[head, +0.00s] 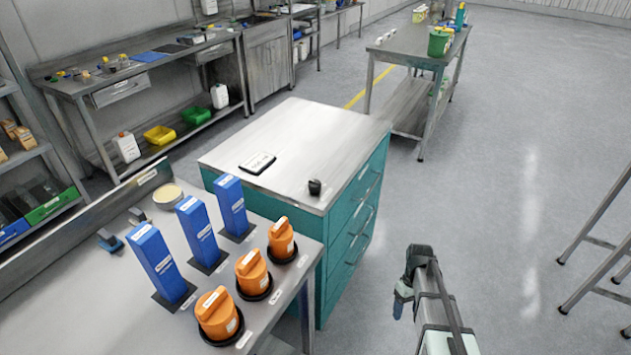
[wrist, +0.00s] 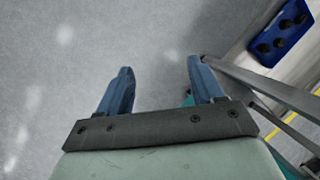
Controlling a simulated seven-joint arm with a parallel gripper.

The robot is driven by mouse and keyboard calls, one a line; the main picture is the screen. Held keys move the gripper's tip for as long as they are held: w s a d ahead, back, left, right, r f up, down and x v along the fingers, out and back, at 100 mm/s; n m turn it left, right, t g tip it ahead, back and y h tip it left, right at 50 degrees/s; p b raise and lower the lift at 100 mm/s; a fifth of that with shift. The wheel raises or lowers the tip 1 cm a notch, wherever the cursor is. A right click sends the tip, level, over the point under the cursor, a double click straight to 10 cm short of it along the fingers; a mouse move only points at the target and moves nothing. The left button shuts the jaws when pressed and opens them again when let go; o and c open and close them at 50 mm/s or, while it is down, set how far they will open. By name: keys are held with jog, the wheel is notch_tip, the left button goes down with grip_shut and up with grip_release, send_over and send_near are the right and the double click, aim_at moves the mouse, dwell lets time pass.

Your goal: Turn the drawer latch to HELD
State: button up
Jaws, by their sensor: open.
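A small black knob (head: 314,187), which looks like the drawer latch, stands on the top near corner of the teal drawer cabinet (head: 352,215). Its markings and which way it points are too small to read. The cabinet's drawers with bar handles face right and look shut. My gripper (head: 402,295) hangs over the floor to the right of the cabinet, apart from the knob. In the wrist view, the two blue fingers of my gripper (wrist: 160,70) are spread, with only grey floor between them.
A flat dark-framed display (head: 257,163) lies on the cabinet top. On the near bench, several blue upright blocks (head: 158,262) and orange knobs (head: 252,272) stand left of the cabinet. The floor (head: 480,200) right of the cabinet is clear; stool legs stand at far right.

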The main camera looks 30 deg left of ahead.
jog(key=w+a+r+n+t, duration=0.1)
jog(key=w+a+r+n, duration=0.15)
jog(key=a+r, duration=0.25)
jog(key=w+a+r+n, duration=0.1)
jog(key=w+a+r, duration=0.3)
jog(key=a+r, duration=0.2)
jog(key=n+t+y, duration=0.1)
jog(key=n+t, duration=0.1)
jog(key=n, duration=0.6)
send_near(316, 183)
jog(key=shift+m, duration=0.25)
notch_tip(316, 183, down, 9)
jog(key=shift+s+f, duration=0.1)
jog(key=shift+s, duration=0.05)
jog(key=c, duration=1.1)
jog(key=shift+o, duration=0.2)
